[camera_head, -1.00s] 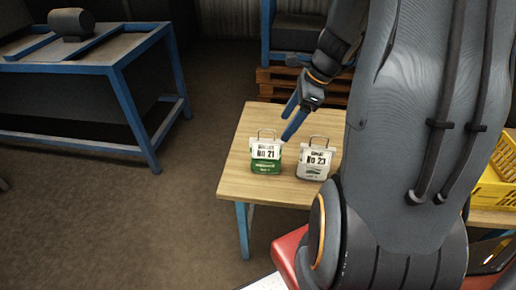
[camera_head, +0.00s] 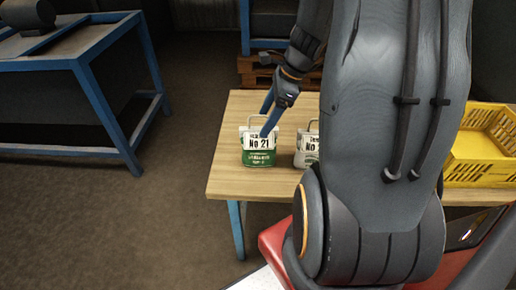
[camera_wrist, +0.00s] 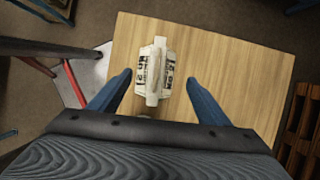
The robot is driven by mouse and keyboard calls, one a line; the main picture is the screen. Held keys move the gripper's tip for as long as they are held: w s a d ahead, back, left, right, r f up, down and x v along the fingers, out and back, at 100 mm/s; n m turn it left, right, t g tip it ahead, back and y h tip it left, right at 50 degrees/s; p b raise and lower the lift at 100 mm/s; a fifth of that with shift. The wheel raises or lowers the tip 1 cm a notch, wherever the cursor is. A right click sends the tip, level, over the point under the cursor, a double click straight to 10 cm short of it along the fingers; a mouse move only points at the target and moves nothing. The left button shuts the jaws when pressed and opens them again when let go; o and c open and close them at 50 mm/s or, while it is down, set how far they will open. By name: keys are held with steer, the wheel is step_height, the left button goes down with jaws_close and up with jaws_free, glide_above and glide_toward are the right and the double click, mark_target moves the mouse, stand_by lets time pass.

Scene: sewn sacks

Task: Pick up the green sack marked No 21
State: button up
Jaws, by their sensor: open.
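The green sack marked No 21 (camera_head: 258,157) stands upright on the wooden table, with a white upper label, green lower part and a pale handle on top. My gripper (camera_head: 264,122) is open, and its blue fingers point down close to the top of this sack. One finger covers part of its label and handle in the head view. In the wrist view, the sack (camera_wrist: 143,82) shows from above between and beyond the open fingers (camera_wrist: 158,77). I cannot tell how high the fingertips are above it.
A yellow crate (camera_head: 480,146) is at the table's right. A blue-framed bench (camera_head: 92,92) stands at the left. The table's left front corner (camera_head: 222,182) is bare.

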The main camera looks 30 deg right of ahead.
mark_target(259, 141)
steer(key=shift+s+p+x, duration=0.2)
steer(key=shift+p+x, duration=0.05)
steer(key=shift+x, duration=1.35)
steer(key=shift+s+p+x, duration=0.2)
steer(key=shift+p+x, duration=0.05)
steer(key=shift+x, duration=1.3)
steer(key=shift+a, duration=0.15)
jaws_close()
